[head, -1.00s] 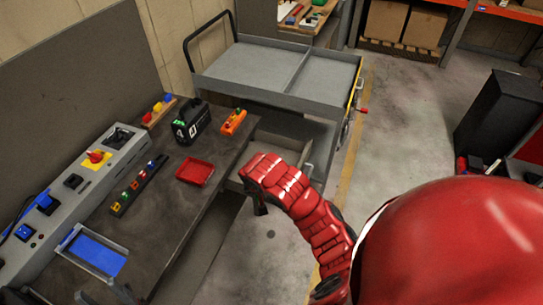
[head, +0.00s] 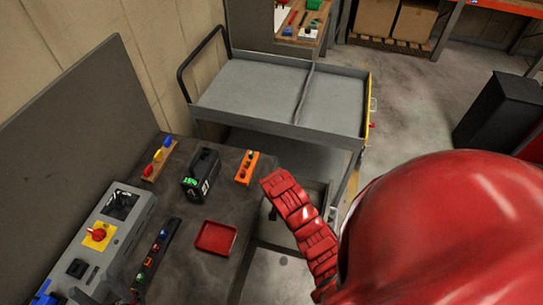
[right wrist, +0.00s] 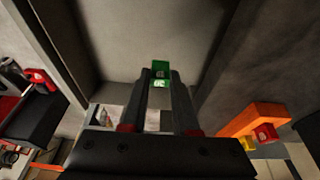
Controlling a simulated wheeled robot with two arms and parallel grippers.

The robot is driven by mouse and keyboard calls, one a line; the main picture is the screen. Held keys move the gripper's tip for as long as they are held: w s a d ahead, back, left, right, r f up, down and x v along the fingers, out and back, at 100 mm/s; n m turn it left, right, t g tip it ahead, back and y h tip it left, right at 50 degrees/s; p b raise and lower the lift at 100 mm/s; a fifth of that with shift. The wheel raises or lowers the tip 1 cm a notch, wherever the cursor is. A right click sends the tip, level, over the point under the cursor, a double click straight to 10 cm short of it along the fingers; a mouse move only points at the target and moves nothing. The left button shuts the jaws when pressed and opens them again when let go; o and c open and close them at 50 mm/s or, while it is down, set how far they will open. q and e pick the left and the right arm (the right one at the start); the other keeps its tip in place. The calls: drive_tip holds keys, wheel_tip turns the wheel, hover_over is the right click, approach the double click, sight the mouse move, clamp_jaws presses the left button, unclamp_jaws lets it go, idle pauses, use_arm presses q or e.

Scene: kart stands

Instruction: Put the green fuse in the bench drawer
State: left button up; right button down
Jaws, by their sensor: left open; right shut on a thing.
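The green fuse (right wrist: 160,70) is between the fingertips of my right gripper (right wrist: 160,88) in the right wrist view. That gripper is shut on it. Behind the fuse is the grey inside of the open bench drawer (right wrist: 135,35); I cannot tell whether the fuse touches its floor. My left gripper (head: 112,289) is open and empty over the bench at the bottom left, partly cut off.
On the bench are a red tray (head: 216,238), a dark fuse strip (head: 157,255), a black device (head: 201,174), an orange block (head: 247,168), a wooden peg block (head: 160,160) and a grey control panel (head: 112,235). A grey cart (head: 265,90) stands behind the drawer.

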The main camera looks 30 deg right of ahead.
drive_tip(key=f, duration=0.2)
drive_tip(key=f+b, duration=0.1)
drive_tip(key=shift+s+f+b, duration=0.3)
drive_tip(key=shift+s+f, duration=0.05)
drive_tip(key=f, duration=0.1)
drive_tip(key=f+b, duration=0.1)
drive_tip(key=f, duration=0.1)
drive_tip(key=f+b, duration=0.1)
drive_tip(key=shift+w+f, duration=0.3)
drive_tip(key=shift+r, duration=0.1)
drive_tip(key=c, duration=0.7)
unclamp_jaws()
